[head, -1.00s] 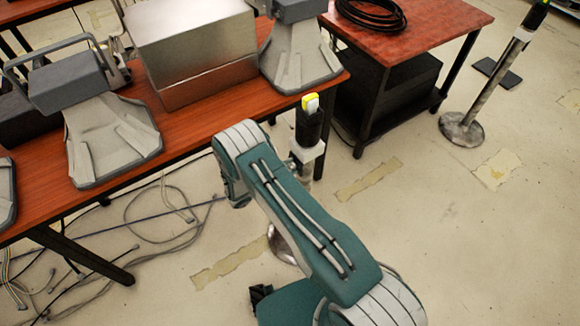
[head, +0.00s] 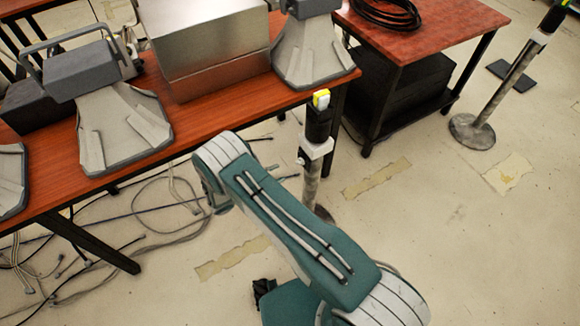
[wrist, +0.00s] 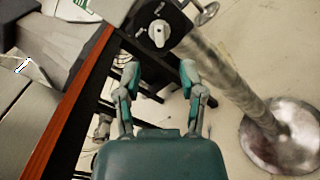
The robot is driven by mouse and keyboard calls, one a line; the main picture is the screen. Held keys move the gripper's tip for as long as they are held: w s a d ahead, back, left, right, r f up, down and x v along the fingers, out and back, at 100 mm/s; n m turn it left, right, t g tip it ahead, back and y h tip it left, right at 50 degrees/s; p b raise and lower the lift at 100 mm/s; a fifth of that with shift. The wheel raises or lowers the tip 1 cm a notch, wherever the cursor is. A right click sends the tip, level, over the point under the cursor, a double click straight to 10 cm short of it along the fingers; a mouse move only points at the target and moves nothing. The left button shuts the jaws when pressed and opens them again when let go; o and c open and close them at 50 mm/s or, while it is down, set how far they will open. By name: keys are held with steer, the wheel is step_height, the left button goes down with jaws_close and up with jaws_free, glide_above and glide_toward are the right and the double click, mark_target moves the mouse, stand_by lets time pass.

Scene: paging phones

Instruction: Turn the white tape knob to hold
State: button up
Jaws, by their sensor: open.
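The face is at the top of a metal post (wrist: 225,80). My gripper (wrist: 159,72) is open and empty, its two fingers spread apart. The knob shows beyond the fingertips, near the middle of the gap, and nothing touches it. The knob cannot be made out there, and my arm hides the gripper. The marks are too small to read.
A red-brown table (head: 205,118) with grey devices and a metal box (head: 215,70) stands left of the post. The post's round base (wrist: 285,142) is on the floor. Cables (head: 150,215) lie under the table. Another post (head: 500,85) stands at the right.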

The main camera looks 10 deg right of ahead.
steer(key=shift+v, duration=1.7)
steer(key=s+d+r+m+g+y, duration=0.2)
steer(key=d+r+m+g+y, duration=0.2)
steer(key=r, duration=0.8)
steer(key=s+d+r+m+g+y, duration=0.1)
steer(key=d+r+m+g+y, duration=0.25)
steer(key=r, duration=0.95)
steer(key=s+d+r+m+t+y, duration=0.1)
steer(key=s+r+m+t+y, duration=0.1)
steer(key=s+r+y, duration=0.3)
steer(key=s+d+r+m+t+y, duration=0.2)
steer(key=s+r+m+t+y, duration=0.1)
steer(key=s+r, duration=0.8)
steer(key=shift+s+d+t+y, duration=0.3)
steer(key=shift+s+t+y, duration=0.75)
steer(key=shift+s, duration=1.2)
